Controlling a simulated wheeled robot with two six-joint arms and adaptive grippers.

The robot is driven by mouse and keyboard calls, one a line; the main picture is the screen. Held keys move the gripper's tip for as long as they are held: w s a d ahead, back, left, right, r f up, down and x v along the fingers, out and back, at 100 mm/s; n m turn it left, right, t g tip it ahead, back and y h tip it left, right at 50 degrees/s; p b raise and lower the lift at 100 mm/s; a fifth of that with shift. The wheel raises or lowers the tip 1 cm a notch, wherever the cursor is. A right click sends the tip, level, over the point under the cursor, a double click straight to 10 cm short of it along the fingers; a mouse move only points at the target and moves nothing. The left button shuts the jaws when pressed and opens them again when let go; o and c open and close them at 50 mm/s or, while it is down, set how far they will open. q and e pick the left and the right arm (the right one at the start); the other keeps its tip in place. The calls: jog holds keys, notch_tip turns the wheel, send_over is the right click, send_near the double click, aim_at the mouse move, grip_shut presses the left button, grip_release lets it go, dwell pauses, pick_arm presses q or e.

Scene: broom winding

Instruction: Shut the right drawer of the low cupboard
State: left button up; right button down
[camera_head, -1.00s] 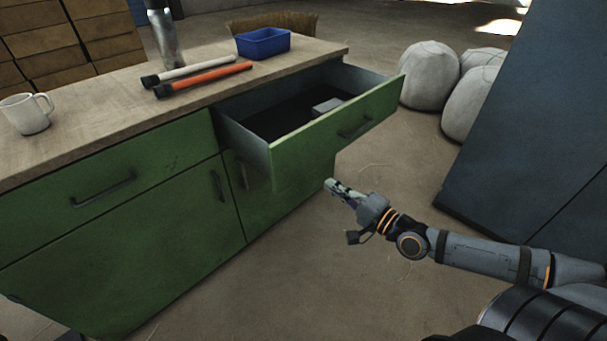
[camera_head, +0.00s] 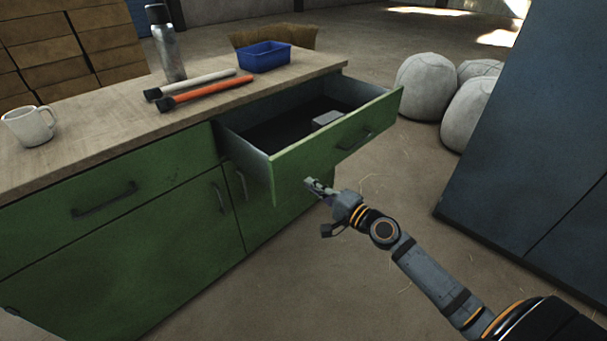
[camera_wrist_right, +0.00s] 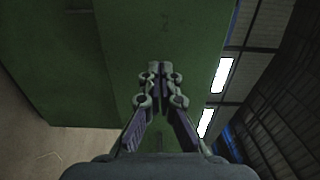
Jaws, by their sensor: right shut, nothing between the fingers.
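The low cupboard (camera_head: 150,255) is green with a wooden top. Its right drawer (camera_head: 303,162) is pulled well out, with a small grey box (camera_head: 327,118) inside and a dark handle (camera_head: 353,139) on its front. My right gripper (camera_head: 312,184) is shut and empty, just in front of the lower left part of the drawer front. In the right wrist view the fingertips (camera_wrist_right: 160,66) are together against the green drawer front (camera_wrist_right: 185,35). I cannot tell whether they touch it. My left gripper is not in view.
On the top are a white mug (camera_head: 30,125), a metal bottle (camera_head: 165,45), a grey-white stick (camera_head: 195,83), an orange stick (camera_head: 205,93) and a blue tray (camera_head: 264,57). Pale poufs (camera_head: 427,85) and a dark blue panel (camera_head: 530,140) stand right. Floor before the drawer is clear.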

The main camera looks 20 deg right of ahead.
aim_at(295, 174)
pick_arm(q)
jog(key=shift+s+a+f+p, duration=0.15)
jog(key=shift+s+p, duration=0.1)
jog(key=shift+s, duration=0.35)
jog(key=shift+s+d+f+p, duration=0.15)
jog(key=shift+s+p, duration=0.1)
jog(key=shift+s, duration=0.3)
pick_arm(e)
jog(key=shift+x, duration=1.95)
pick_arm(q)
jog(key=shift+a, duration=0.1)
